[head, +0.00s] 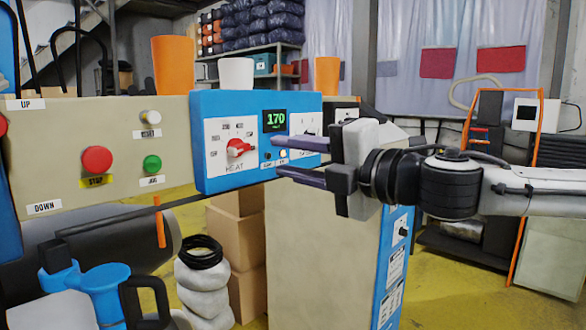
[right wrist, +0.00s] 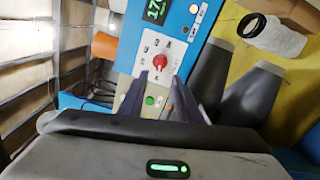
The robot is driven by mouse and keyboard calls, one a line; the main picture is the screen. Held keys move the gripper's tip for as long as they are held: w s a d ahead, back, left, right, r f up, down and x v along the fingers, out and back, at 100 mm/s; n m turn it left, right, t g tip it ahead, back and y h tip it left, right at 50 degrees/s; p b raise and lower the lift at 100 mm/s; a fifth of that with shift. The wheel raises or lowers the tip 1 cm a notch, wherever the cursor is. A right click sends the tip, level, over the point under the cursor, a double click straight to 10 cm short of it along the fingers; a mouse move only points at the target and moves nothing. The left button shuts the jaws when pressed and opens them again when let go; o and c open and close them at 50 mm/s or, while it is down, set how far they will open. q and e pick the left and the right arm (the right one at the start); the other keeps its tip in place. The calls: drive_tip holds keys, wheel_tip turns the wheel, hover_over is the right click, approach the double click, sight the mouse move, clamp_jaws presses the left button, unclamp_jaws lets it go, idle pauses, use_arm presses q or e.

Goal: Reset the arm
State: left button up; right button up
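My right arm reaches in from the right in the head view. Its gripper (head: 279,156) is open and empty, with a clear gap between the two dark fingers. It is in front of the blue control panel (head: 213,107), near the red heat knob (head: 237,148); I see no contact with the knob. The display (head: 274,121) reads 170. In the right wrist view, the open fingers (right wrist: 160,88) point towards the panel, with the red knob (right wrist: 160,62) beyond the gap. My left gripper is not in either view.
A beige panel with a red stop button (head: 97,160) and a green button (head: 152,163) is on the left. Orange cups (head: 174,66) and a white cup (head: 236,73) stand on top. Below are cardboard boxes (head: 240,225) and a blue tool (head: 92,285). An orange-framed rack stands right.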

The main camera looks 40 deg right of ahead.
drive_tip(key=shift+s, duration=0.3)
idle(0.4)
drive_tip(key=w+a+f+m+g+y, duration=0.1)
drive_tip(key=w+a+f+m, duration=0.2)
drive_tip(key=f, duration=0.8)
drive_tip(key=w+a+f+m+g+y, duration=0.15)
drive_tip(key=a+f, duration=0.35)
drive_tip(key=f, duration=0.6)
drive_tip(key=w+a+f+m+g+y, duration=0.1)
drive_tip(key=w+a+f+m+g, duration=0.15)
drive_tip(key=f, duration=0.85)
drive_tip(key=s+a+f+m+g+h, duration=0.1)
drive_tip(key=s+a+f+m, duration=0.2)
drive_tip(key=s+f, duration=0.5)
drive_tip(key=s+a+f+m+g, duration=0.2)
drive_tip(key=s+f+m, duration=0.3)
drive_tip(key=f, duration=0.8)
drive_tip(key=s+a+f+m+g+h, duration=0.1)
drive_tip(key=s+a+f+m, duration=0.3)
drive_tip(key=s+f, duration=0.6)
drive_tip(key=shift+s+a+f+h, duration=0.25)
drive_tip(key=shift+s+a+h, duration=0.1)
drive_tip(key=shift+s, duration=0.15)
drive_tip(key=shift+d, duration=0.1)
